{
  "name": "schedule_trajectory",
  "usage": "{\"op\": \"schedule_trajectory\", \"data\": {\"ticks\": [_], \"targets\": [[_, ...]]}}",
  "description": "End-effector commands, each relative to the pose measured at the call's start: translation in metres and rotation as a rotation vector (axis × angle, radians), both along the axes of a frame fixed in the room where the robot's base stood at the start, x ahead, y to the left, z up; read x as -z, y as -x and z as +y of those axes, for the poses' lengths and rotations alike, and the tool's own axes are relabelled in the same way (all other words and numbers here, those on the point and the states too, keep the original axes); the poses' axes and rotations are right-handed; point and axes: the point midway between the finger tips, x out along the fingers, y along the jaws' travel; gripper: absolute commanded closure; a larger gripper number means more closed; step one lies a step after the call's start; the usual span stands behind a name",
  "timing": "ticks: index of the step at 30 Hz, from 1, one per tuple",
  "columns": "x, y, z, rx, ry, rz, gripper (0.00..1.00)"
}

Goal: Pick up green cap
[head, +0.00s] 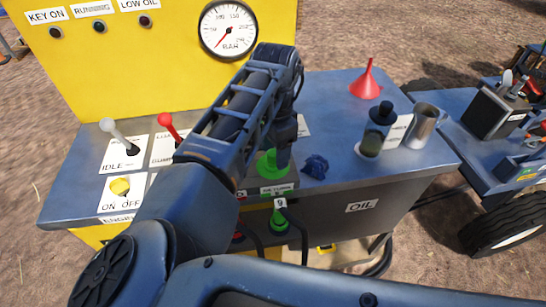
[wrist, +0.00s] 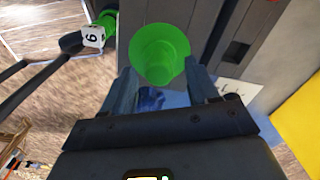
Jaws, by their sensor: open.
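The green cap (head: 270,164) sits at the front edge of the blue console top, partly hidden by my arm. In the wrist view the cap (wrist: 160,50) shows as a round flange with a narrower raised middle. My gripper (wrist: 160,76) is open, its two fingers pointing at the cap from either side of its near rim. The cap lies at or just beyond the fingertips; contact cannot be told. In the head view my gripper (head: 283,150) is down close over the cap, its fingers mostly hidden.
A crumpled blue cloth (head: 315,165) lies just right of the cap. A red funnel (head: 367,82), an oil bottle (head: 378,130) and a metal cup (head: 424,125) stand further right. A green hose fitting (head: 278,222) tagged 9 is below the edge. Levers (head: 168,125) stand left.

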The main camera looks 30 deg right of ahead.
Motion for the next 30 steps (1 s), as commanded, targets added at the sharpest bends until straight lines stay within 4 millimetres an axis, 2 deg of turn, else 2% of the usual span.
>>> {"op": "schedule_trajectory", "data": {"ticks": [6, 13, 30], "targets": [[0.019, 0.000, -0.001, 0.000, 0.000, 0.000, 0.41], [0.020, 0.000, -0.001, 0.001, 0.001, -0.001, 0.42], [0.020, 0.000, -0.001, 0.000, 0.000, 0.000, 0.96]]}}
